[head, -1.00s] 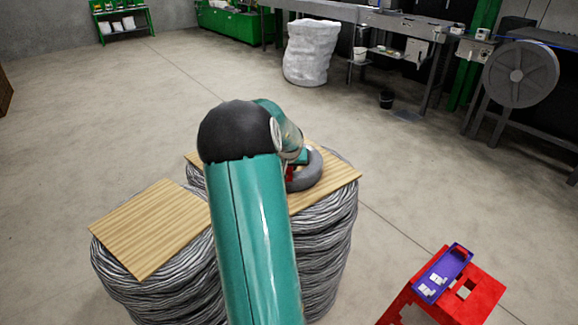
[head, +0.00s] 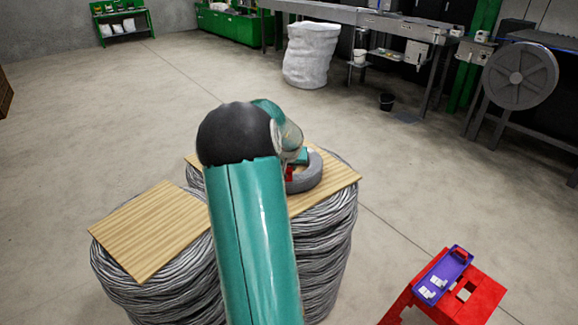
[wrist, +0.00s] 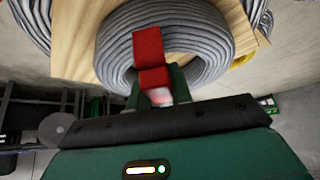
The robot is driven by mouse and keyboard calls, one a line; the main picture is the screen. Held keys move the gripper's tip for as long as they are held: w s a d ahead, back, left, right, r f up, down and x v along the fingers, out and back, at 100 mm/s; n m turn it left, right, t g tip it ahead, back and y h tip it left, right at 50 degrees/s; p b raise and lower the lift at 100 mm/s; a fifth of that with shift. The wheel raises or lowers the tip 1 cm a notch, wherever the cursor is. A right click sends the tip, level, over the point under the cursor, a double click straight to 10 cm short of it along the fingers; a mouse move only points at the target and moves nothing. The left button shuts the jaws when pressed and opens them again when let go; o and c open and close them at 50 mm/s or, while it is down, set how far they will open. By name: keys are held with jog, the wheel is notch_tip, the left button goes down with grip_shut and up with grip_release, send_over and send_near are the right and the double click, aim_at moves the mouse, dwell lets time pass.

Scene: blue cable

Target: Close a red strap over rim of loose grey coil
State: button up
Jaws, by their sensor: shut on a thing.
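The grey coil (wrist: 192,70) lies on a wooden board on a large wire stack; in the head view the coil (head: 311,180) is partly hidden behind my arm. The red strap (wrist: 147,45) runs across the coil's rim, and its lower part bends toward my gripper. A bit of the strap (head: 288,174) shows beside my arm in the head view. My gripper (wrist: 157,95) is at the coil's inner edge, shut on the red strap's near end. The fingertips are partly hidden by the strap and blurred, and I cannot tell whether the strap is fastened.
The coil's board (head: 340,178) tops the right stack. A second wire stack with a bare board (head: 150,228) stands at left. A red stool (head: 480,297) with a purple tray (head: 444,272) stands at lower right. Open floor surrounds them.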

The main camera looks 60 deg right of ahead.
jog(key=shift+f, duration=0.35)
dwell(0.7)
jog(key=o, duration=1.2)
jog(key=shift+c, duration=0.2)
jog(key=shift+r, duration=3.5)
